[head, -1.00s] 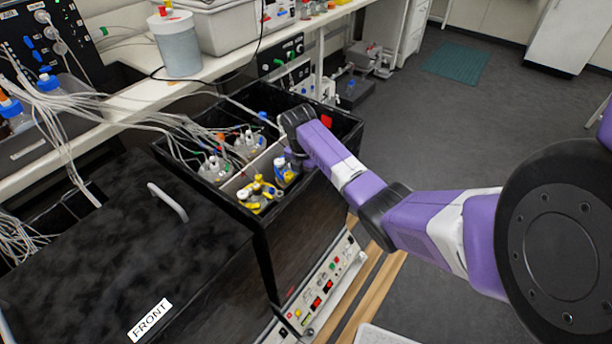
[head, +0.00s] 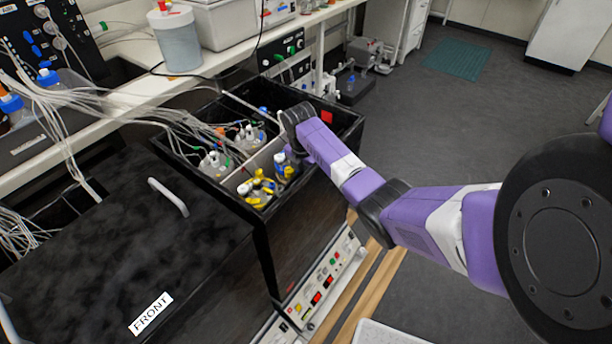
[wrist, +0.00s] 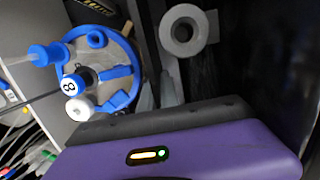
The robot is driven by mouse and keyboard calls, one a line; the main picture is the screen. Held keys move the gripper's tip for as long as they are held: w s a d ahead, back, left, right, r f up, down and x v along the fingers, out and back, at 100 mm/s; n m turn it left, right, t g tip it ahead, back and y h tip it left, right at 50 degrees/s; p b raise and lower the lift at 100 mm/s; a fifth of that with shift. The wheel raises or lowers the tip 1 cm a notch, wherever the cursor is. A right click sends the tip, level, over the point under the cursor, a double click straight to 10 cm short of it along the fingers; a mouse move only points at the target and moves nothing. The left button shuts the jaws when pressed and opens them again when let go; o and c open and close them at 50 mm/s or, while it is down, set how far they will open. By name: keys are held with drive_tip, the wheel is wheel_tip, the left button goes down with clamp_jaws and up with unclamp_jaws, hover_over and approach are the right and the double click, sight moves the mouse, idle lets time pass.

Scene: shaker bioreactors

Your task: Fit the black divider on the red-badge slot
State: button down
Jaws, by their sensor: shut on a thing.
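The red badge (head: 328,117) is on the inner wall at the right end of the open black shaker box (head: 345,150). My gripper (wrist: 165,95) points down into this box, left of the badge in the head view. Its purple body fills the bottom of the wrist view, and its grey fingers are partly visible. It is shut on a dark, thin piece, which I take to be the black divider (wrist: 158,45). Most of that piece is hidden or merges with the dark box interior. In the head view my wrist hides the fingertips.
A blue-capped vessel marked 8 (wrist: 95,75) stands close to my fingers. A grey ring (wrist: 185,30) is beside them. Vessels with yellow fittings (head: 258,188) and several tubes (head: 165,120) crowd the left of the box. The closed FRONT lid (head: 110,240) is at lower left.

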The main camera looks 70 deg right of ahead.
drive_tip(key=shift+f+b, duration=0.4)
drive_tip(key=shift+f, duration=0.6)
drive_tip(key=shift+f, duration=0.1)
drive_tip(key=shift+s+a+f, duration=0.15)
drive_tip(key=shift+f, duration=0.35)
drive_tip(key=c, duration=1.5)
unclamp_jaws()
drive_tip(key=shift+b, duration=0.3)
drive_tip(key=r, duration=0.6)
drive_tip(key=r+p, duration=0.1)
drive_tip(key=r, duration=0.2)
drive_tip(key=shift+w+a+r, duration=0.15)
drive_tip(key=shift+w+a, duration=0.05)
drive_tip(key=shift+w, duration=0.15)
